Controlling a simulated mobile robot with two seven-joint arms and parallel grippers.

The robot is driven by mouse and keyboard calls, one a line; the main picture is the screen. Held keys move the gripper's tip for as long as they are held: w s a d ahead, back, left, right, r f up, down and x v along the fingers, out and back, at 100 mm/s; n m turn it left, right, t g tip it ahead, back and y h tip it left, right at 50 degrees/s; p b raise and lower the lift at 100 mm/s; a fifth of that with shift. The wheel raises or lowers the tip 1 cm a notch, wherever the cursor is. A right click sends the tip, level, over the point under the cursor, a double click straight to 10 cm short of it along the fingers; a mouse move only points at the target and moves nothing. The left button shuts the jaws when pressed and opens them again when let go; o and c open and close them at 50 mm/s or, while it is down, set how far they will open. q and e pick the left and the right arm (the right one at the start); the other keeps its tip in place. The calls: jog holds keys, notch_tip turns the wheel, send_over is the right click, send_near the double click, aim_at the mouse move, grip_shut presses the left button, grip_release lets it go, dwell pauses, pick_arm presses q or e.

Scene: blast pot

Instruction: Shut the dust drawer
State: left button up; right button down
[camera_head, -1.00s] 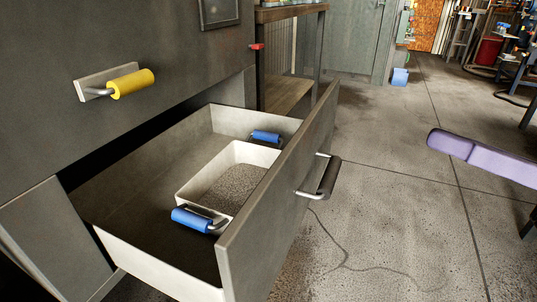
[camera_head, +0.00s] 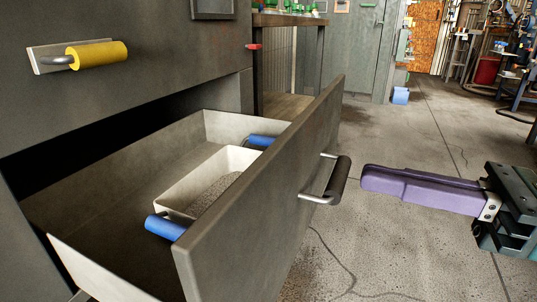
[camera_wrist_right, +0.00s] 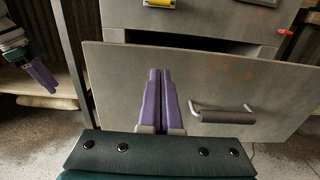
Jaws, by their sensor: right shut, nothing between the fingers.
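The dust drawer (camera_head: 255,205) is pulled out of the grey cabinet (camera_head: 130,70), with a dark gap behind its front. Its front panel carries a dark bar handle (camera_head: 338,180), which also shows in the right wrist view (camera_wrist_right: 225,116). My right gripper (camera_head: 366,180), with purple fingers, is shut and empty. In the head view it appears just right of the handle, pointing toward the drawer front. In the right wrist view its closed fingers (camera_wrist_right: 160,74) overlap the front panel, left of the handle; contact cannot be told. My left gripper (camera_wrist_right: 40,75) shows small at the left there.
Inside the drawer sits a pale pan (camera_head: 205,180) of grey grit with two blue handles. A yellow handle (camera_head: 97,54) is on the cabinet above. A shelf unit (camera_head: 290,60) stands beyond the drawer. The concrete floor right of the drawer is mostly clear.

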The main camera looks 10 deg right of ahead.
aim_at(281, 158)
pick_arm(q)
jog(key=shift+d+f+b, duration=0.1)
jog(key=shift+f+b, duration=0.2)
jog(key=shift+f, duration=0.1)
pick_arm(e)
jog(key=x, duration=0.7)
jog(key=shift+w+a, duration=0.25)
jog(key=shift+a, duration=0.1)
jog(key=shift+a, duration=0.1)
